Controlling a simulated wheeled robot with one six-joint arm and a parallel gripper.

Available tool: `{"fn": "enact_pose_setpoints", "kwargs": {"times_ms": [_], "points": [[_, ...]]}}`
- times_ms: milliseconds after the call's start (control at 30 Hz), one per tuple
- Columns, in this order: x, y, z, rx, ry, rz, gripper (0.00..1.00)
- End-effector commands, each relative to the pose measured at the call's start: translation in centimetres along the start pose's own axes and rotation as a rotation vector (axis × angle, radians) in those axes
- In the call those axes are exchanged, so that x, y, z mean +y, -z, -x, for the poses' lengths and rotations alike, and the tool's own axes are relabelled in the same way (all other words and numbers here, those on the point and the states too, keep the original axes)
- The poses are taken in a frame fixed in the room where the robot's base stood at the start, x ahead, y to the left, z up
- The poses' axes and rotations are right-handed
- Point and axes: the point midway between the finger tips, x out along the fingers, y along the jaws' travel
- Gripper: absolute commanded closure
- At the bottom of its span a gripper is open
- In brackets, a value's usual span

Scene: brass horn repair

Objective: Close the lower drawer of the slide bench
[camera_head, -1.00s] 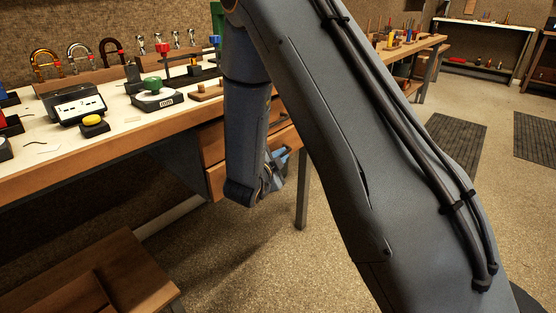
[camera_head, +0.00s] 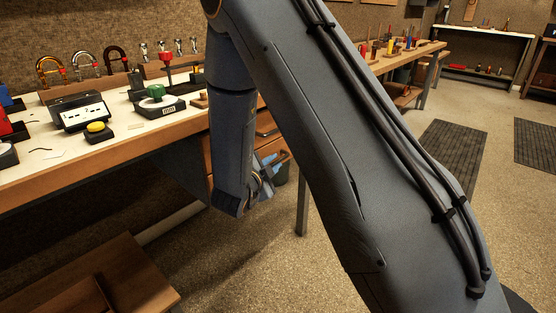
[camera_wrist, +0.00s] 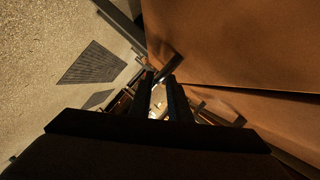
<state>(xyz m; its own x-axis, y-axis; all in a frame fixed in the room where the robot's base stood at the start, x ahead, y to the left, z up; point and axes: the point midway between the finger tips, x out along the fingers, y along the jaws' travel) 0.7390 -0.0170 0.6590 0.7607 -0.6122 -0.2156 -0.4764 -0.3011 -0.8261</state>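The slide bench (camera_head: 110,150) runs along the left, with wooden drawers (camera_head: 208,146) under its right end. My arm hides most of the drawer fronts in the head view, so I cannot tell how far the lower drawer stands out. In the wrist view two broad wooden faces, an upper one (camera_wrist: 240,45) and a lower one (camera_wrist: 245,108), lie close on the right, with a dark seam between them. In the head view my gripper (camera_head: 266,180) is low beside the drawers, partly hidden.
A low wooden stool or shelf (camera_head: 125,265) stands at the front left. Gauges, a yellow button (camera_head: 97,127) and horn parts cover the benchtop. Dark mats (camera_head: 450,150) lie on open floor to the right. Another bench (camera_head: 410,55) stands behind.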

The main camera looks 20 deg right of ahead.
Motion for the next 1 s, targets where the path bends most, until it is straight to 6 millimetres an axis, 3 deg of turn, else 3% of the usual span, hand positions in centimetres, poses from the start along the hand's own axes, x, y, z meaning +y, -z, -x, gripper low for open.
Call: {"fn": "enact_pose_setpoints", "kwargs": {"times_ms": [100, 300, 667, 833, 1000], "points": [[-0.1, 0.0, 2.0, -0.002, 0.000, 0.001, 0.83], [0.0, 0.1, 3.8, 0.001, -0.001, 0.000, 0.83], [0.1, 0.1, 4.0, 0.003, -0.003, -0.001, 0.83], [0.7, 1.4, 2.2, 0.031, -0.027, -0.021, 0.83], [2.6, 4.7, -2.0, 0.096, -0.084, -0.072, 0.83]]}}
